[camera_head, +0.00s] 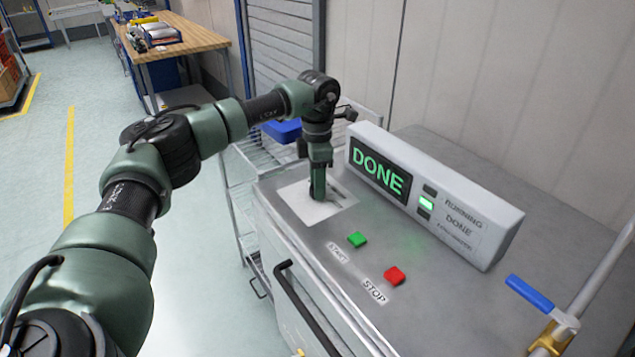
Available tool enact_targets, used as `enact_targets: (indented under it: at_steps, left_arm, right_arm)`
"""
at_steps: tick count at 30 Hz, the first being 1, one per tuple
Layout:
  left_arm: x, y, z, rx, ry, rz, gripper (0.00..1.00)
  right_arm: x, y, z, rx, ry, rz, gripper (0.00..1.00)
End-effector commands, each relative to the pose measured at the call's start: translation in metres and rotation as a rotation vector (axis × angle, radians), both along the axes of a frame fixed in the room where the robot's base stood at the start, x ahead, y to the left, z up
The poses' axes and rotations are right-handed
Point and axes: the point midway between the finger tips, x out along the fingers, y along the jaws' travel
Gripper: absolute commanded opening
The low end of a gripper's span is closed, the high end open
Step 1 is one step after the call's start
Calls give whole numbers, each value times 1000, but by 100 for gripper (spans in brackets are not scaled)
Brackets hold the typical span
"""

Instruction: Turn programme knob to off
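My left gripper (318,185) points down over the white dial plate (292,206) on the machine's grey top. Its fingers reach down to the plate. The programme knob is hidden, or nearly hidden, behind the fingers, and I cannot see which way it points. From this side I cannot tell whether the fingers are open or shut on it. The display box (470,200) behind reads DONE in green, and its middle lamp is lit green. My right gripper is not in view.
A green START button (357,239) and a red STOP button (395,275) stand near the machine's front edge. A black handle (300,300) is on its front. A blue valve lever (530,294) is at the right. A workbench (185,40) stands far left.

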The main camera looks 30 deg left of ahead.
Motion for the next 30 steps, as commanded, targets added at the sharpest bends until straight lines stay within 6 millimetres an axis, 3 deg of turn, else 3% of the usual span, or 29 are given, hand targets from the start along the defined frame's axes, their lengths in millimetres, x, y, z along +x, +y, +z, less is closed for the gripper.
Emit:
enact_targets:
  at_steps: [1, 3, 17, 30]
  left_arm:
    - [0, 0, 0, 0, 0, 0, 14]
    - [0, 0, 0, 0, 0, 0, 0]
    - [0, 0, 1, -1, 1, 112, 0]
    - [0, 0, 2, -1, 1, 498, 0]
  right_arm:
    - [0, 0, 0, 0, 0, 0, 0]
    - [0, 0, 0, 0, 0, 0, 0]
    - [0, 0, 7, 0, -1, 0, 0]
    - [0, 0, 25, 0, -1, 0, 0]
